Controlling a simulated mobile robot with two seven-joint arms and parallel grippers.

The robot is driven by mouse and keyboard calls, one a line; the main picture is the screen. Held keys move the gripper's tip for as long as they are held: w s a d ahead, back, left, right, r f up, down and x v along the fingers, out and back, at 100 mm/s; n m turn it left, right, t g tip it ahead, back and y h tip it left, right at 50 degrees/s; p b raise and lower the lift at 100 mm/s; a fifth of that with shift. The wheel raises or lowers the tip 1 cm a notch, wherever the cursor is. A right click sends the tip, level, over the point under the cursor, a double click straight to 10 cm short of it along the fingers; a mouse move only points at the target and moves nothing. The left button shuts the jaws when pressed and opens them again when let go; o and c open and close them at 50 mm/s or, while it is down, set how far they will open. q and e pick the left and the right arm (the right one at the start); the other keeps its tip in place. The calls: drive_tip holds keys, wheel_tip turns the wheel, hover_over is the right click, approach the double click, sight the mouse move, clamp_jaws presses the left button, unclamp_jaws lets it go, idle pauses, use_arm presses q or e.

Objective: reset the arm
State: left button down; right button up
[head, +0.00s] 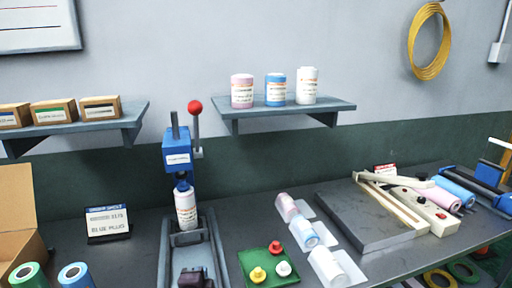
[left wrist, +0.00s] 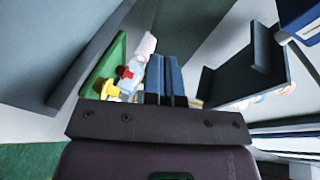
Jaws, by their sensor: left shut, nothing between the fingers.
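My left gripper (left wrist: 166,62) shows in the left wrist view, its two blue-grey fingers together with nothing between them. Beyond the fingers are the green mat (left wrist: 103,68) and its red and yellow knobs. In the head view, a dark purple part (head: 193,279) at the bottom edge, over the press rails, may be the left gripper; I cannot tell for sure. My right gripper is in neither view. A blue press (head: 177,150) with a red-knobbed lever stands on the bench, and a white labelled canister (head: 186,210) is upright under its head.
The green mat (head: 251,259) holds red, yellow and white knobs. Pink, blue and white rolls lie to its right, beside a grey slab (head: 357,217) with cream bars. A wall shelf (head: 283,109) bears three canisters; another (head: 77,128) bears boxes. A cardboard box (head: 16,228) and tape rolls are at left.

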use_arm(q)
drive_tip(key=s+a+f+n, duration=0.1)
drive_tip(key=s+n, duration=0.1)
drive_tip(key=n, duration=0.1)
drive_tip(key=s+a+n, duration=0.1)
drive_tip(key=s+n, duration=0.2)
drive_tip(key=s+a+f+n+h, duration=0.1)
drive_tip(key=s+n, duration=0.1)
drive_tip(key=n, duration=0.1)
drive_tip(key=shift+s+a+f, duration=0.25)
drive_tip(key=shift+a+f, duration=0.05)
drive_tip(key=shift+a, duration=0.05)
drive_tip(key=s+a+f+n+g, duration=0.1)
drive_tip(key=s+a+f+n, duration=0.2)
drive_tip(key=s, duration=0.7)
drive_tip(key=s+a+f+n+g+y, duration=0.1)
drive_tip(key=s+a+f+n+g, duration=0.1)
drive_tip(key=s+a+f, duration=0.4)
drive_tip(key=s+n, duration=0.1)
drive_tip(key=s, duration=0.3)
drive_tip(key=shift+s+f, duration=0.15)
drive_tip(key=shift+s, duration=0.2)
